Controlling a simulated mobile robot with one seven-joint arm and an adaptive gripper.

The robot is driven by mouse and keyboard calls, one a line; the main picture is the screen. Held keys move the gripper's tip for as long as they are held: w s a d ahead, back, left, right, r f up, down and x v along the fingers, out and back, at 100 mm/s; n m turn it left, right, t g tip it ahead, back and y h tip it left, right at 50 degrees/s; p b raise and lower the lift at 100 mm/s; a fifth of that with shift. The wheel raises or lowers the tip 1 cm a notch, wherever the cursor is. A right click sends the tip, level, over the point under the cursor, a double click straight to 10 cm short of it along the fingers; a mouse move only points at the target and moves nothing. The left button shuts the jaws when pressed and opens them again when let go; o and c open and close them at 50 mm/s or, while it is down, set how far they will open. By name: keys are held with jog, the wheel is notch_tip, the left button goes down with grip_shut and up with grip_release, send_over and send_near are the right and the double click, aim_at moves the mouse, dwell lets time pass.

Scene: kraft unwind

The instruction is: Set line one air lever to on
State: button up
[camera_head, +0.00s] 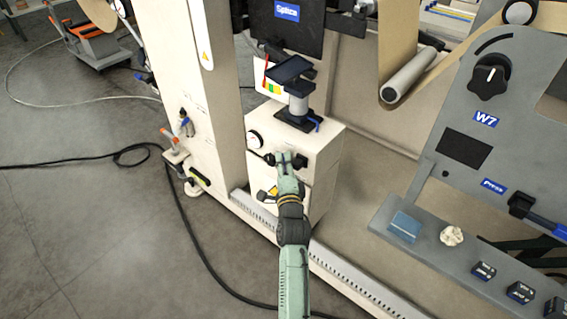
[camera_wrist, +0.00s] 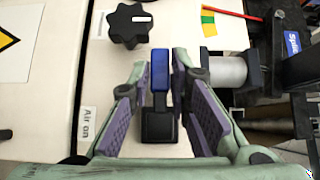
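The air lever (camera_wrist: 159,72) has a blue handle on a black base and sits on a cream panel. In the wrist view its handle points up the picture, toward a black knob. A label reading "Air on" (camera_wrist: 87,124) is left of the lever's base. My gripper (camera_wrist: 161,80) is open, with one purple-padded finger on each side of the lever. The fingertips are close to the blue handle; I cannot tell whether they touch it. In the head view my gripper (camera_head: 286,160) is at the front of the cream cabinet (camera_head: 322,150) and largely hides the lever.
The black lobed knob (camera_wrist: 130,24) is just above the fingers in the wrist view. A grey cylinder on a black mount (camera_wrist: 226,72) stands to the right. In the head view a grey W7 console (camera_head: 440,190) is at the right, and dark cables (camera_head: 190,240) lie on the floor.

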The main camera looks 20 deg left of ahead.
grip_shut()
dwell(0.3)
